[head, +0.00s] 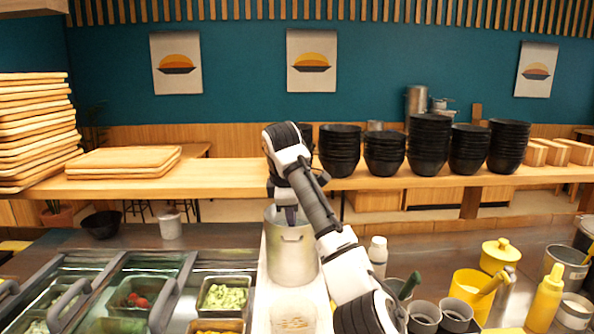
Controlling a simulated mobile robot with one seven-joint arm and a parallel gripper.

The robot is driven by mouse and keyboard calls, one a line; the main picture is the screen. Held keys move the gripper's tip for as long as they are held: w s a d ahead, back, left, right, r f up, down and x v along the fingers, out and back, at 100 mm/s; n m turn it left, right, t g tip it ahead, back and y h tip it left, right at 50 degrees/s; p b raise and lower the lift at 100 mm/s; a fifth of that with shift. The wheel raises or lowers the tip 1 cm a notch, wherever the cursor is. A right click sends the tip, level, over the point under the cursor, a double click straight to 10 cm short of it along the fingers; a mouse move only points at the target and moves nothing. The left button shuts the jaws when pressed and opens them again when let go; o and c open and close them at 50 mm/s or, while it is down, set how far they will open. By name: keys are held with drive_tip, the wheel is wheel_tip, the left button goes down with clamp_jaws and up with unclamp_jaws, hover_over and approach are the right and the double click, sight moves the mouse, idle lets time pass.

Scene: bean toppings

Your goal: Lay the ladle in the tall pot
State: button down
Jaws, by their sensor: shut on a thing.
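The tall pot (291,258) is a grey metal pot with a side handle, standing upright on the counter at the middle of the head view. My gripper (290,214) points down over the pot's mouth, close to its rim. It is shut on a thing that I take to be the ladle. The ladle itself cannot be made out; my fingers and the pot's wall hide that spot. I cannot tell how deep it reaches or whether it touches the pot.
Black bowl stacks (340,150) line the wooden shelf (225,176) behind the pot. A topping station (125,262) is at left. A clear container (293,318) stands before the pot. A white bottle (377,256), cups (424,316) and a yellow container (470,296) crowd the right.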

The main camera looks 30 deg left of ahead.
drive_tip(key=c, duration=1.3)
unclamp_jaws()
drive_tip(key=shift+f, duration=0.15)
drive_tip(key=shift+o, duration=0.2)
drive_tip(key=v, duration=1.4)
drive_tip(key=shift+b, duration=0.45)
drive_tip(key=shift+d, duration=0.1)
